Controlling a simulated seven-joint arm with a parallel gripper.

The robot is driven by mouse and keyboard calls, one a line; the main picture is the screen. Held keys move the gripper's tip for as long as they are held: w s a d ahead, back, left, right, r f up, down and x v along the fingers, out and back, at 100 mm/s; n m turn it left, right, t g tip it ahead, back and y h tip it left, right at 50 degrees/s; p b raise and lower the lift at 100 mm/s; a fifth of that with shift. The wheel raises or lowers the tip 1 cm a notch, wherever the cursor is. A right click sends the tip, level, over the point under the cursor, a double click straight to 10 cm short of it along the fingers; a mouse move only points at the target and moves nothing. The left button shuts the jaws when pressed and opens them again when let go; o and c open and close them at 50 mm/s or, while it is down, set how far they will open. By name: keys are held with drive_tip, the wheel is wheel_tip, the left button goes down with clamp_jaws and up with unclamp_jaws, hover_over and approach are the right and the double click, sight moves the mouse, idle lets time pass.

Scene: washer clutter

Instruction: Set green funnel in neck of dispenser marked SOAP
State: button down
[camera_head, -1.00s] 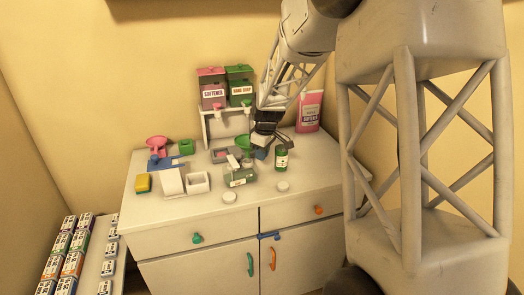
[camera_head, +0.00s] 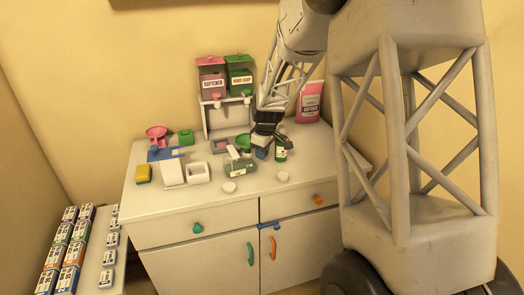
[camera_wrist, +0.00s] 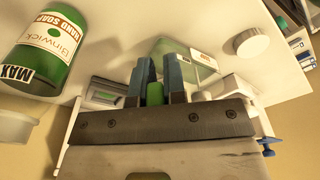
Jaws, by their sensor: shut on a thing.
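The green funnel (camera_head: 243,141) shows in the head view as a green bowl shape just left of my gripper (camera_head: 262,152), partly hidden by the wrist. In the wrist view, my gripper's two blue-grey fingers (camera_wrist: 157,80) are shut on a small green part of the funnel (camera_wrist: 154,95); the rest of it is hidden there. The dispenser marked HAND SOAP (camera_head: 240,90) is green and stands on a white stand at the back, left of and beyond my gripper. Its green lid (camera_head: 239,61) looks raised. Its neck cannot be made out.
A pink SOFTENER dispenser (camera_head: 212,88) stands left of the soap one. A green hand soap bottle (camera_head: 280,150) is right of my gripper, and a clear greenish container (camera_head: 240,168) is in front. A pink pouch (camera_head: 309,103), white trays (camera_head: 198,173), a yellow sponge (camera_head: 143,173) and loose caps (camera_head: 229,187) crowd the counter.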

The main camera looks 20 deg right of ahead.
drive_tip(key=shift+f, duration=0.1)
idle(0.3)
drive_tip(key=c, duration=1.1)
unclamp_jaws()
drive_tip(key=shift+s+d+r, duration=0.15)
drive_tip(key=shift+r, duration=1.8)
drive_tip(key=shift+s+d+r, duration=0.15)
drive_tip(key=shift+r, duration=1.8)
